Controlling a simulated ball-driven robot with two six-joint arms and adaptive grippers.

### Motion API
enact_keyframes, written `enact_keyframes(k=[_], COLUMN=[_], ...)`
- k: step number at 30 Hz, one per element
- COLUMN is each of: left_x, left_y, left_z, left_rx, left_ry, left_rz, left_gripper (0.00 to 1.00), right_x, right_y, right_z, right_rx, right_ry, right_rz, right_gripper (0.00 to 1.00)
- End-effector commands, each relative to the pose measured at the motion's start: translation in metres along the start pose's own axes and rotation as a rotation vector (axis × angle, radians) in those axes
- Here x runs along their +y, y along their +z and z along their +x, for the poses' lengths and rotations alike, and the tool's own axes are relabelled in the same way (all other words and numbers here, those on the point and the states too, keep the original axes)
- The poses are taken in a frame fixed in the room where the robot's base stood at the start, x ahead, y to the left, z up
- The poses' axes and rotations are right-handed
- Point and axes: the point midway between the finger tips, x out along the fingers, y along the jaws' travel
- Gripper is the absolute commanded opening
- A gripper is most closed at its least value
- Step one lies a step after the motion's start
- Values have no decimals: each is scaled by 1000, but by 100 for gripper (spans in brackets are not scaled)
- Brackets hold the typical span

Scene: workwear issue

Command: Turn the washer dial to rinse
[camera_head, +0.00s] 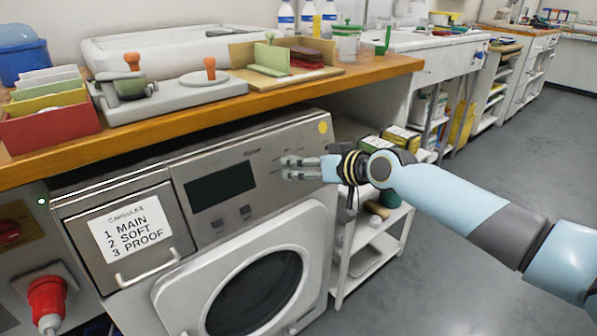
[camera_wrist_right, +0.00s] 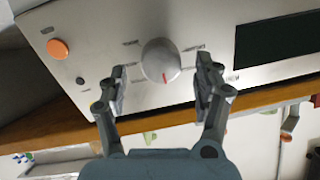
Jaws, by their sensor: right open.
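The washer (camera_head: 310,220) stands under the wooden counter, with its dark display, two buttons and round door in the head view. In the right wrist view the silver dial (camera_wrist_right: 160,60) sits on the washer's panel (camera_wrist_right: 110,28), with a red mark at its lower edge. Small labels surround it, too blurred to read. My right gripper (camera_wrist_right: 163,84) is open, its fingers on either side of the dial with gaps showing. In the head view the right gripper (camera_head: 287,167) is at the panel and hides the dial. My left gripper is not in view.
An orange button (camera_wrist_right: 58,49) and a small dark knob are near the dial. The counter edge (camera_head: 330,82) overhangs the panel. A drawer with a capsules label (camera_head: 131,238) is left of the display. A shelf (camera_head: 385,238) stands right of the washer, beneath my arm.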

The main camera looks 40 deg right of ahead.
Motion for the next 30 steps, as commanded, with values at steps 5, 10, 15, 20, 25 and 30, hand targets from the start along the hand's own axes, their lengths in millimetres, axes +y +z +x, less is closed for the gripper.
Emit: enact_keyframes(k=[5,10,15,20,25,30], left_x=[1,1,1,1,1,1], left_y=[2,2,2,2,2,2], left_z=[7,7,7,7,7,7], left_rx=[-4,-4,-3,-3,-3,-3], left_ry=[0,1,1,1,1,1], left_rz=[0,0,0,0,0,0], left_gripper=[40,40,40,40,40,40], right_x=[0,0,0,0,0,0], right_y=[1,0,0,0,0,0], right_z=[19,22,22,22,22,22], right_rx=[-1,-1,-1,-1,-1,-1], right_ry=[1,0,1,1,1,1], right_rz=[-1,-1,-1,-2,-1,-3], right_gripper=[68,68,66,46,23,12])
